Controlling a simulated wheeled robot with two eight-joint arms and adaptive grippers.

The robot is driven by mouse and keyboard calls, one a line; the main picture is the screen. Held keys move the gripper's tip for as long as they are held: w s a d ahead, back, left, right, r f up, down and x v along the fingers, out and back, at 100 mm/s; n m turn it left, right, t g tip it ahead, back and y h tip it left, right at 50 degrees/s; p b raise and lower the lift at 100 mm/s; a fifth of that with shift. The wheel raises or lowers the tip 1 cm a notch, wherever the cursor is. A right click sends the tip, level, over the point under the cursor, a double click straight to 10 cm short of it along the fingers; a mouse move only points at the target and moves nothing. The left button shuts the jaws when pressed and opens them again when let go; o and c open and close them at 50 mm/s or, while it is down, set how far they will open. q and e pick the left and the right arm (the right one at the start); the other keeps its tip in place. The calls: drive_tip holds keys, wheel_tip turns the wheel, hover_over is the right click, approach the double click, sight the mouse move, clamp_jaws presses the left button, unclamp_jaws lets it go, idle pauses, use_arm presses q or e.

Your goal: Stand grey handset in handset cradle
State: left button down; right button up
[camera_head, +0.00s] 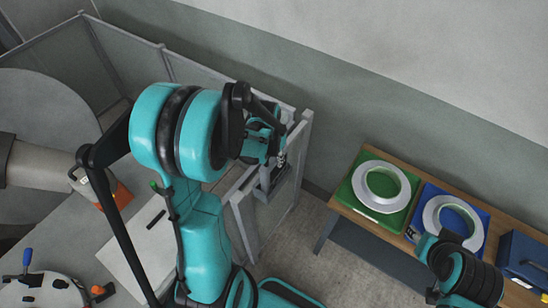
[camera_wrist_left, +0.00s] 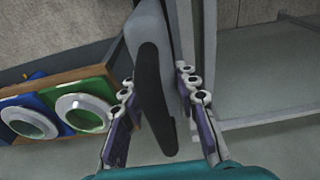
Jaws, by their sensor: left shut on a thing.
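My left gripper (camera_head: 278,158) is at the end of the partition panels in the head view, partly hidden behind my own arm. In the left wrist view, its two fingers (camera_wrist_left: 158,125) are on either side of the grey handset (camera_wrist_left: 148,30), which has a long black face, and are shut on it. A dark grey form (camera_head: 268,184) shows just below the gripper in the head view, against the panel end. I cannot tell whether it is the handset or the cradle. I cannot make out the handset cradle with certainty.
A wooden bench (camera_head: 345,196) at the right bears a green tray (camera_head: 361,207) and a blue tray (camera_head: 424,198), each with a white ring, and a dark blue box (camera_head: 524,262). Grey partition panels (camera_head: 298,176) stand close to the left gripper. Floor (camera_head: 318,215) shows between panels and bench.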

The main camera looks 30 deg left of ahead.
use_arm(q)
drive_tip(key=shift+f, duration=0.1)
drive_tip(key=c, duration=1.1)
unclamp_jaws()
drive_tip(key=shift+o, duration=0.2)
drive_tip(key=r, duration=0.4)
drive_tip(key=s+r, duration=0.1)
drive_tip(key=r, duration=0.7)
drive_tip(key=shift+s, duration=0.4)
drive_tip(key=shift+f, duration=0.1)
